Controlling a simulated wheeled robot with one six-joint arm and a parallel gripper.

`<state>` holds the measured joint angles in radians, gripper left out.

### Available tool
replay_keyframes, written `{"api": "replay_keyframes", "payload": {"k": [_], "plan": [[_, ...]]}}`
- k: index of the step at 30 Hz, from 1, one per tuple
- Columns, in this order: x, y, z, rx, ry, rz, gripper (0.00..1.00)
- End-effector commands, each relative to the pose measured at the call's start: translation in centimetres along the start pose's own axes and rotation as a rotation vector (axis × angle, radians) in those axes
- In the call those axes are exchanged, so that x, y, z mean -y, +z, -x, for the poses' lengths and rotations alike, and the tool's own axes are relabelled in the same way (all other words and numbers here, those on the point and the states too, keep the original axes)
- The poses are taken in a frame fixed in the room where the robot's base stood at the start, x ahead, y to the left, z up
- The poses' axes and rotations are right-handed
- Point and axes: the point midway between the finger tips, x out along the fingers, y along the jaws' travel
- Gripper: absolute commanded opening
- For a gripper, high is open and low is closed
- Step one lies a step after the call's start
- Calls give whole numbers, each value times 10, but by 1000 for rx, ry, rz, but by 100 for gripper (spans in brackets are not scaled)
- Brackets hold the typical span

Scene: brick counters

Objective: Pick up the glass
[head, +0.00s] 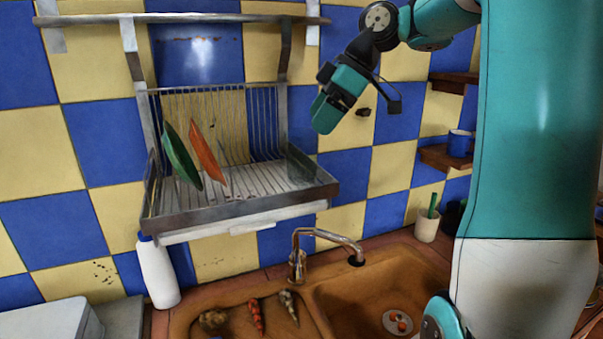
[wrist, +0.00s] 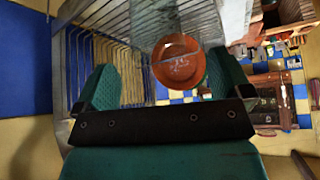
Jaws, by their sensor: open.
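The glass (head: 301,164) is a dark, see-through tumbler at the right end of the metal dish rack (head: 250,212). My gripper (head: 326,112) is above the rack's right end, a little right of the glass and apart from it. In the wrist view the two green fingers of my gripper (wrist: 160,82) are spread, with nothing held between them. A faint see-through shape, perhaps the glass, shows beyond the fingers there, but its outline is hard to make out. A round orange-brown dish (wrist: 178,62) shows between the fingers.
A green plate (head: 180,157) and an orange plate (head: 208,155) stand in the rack's left half. A rail (head: 190,18) runs above the rack. The faucet (head: 298,262) and sink (head: 380,275) are below. A white bottle (head: 157,272) stands left; a blue mug (head: 459,143) sits right.

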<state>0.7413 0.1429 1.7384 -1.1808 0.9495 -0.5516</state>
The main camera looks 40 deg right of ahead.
Motion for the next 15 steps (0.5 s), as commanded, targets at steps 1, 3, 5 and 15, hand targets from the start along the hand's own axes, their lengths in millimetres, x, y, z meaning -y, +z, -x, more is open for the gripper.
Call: {"api": "replay_keyframes", "payload": {"k": [1, 3, 5, 15], "plan": [[1, -1, -9, -2, -3, 0, 97], [0, -1, -15, -1, -2, 0, 97], [0, -1, -19, -1, -1, 0, 97], [-4, -1, -59, -1, -4, -2, 97]]}}
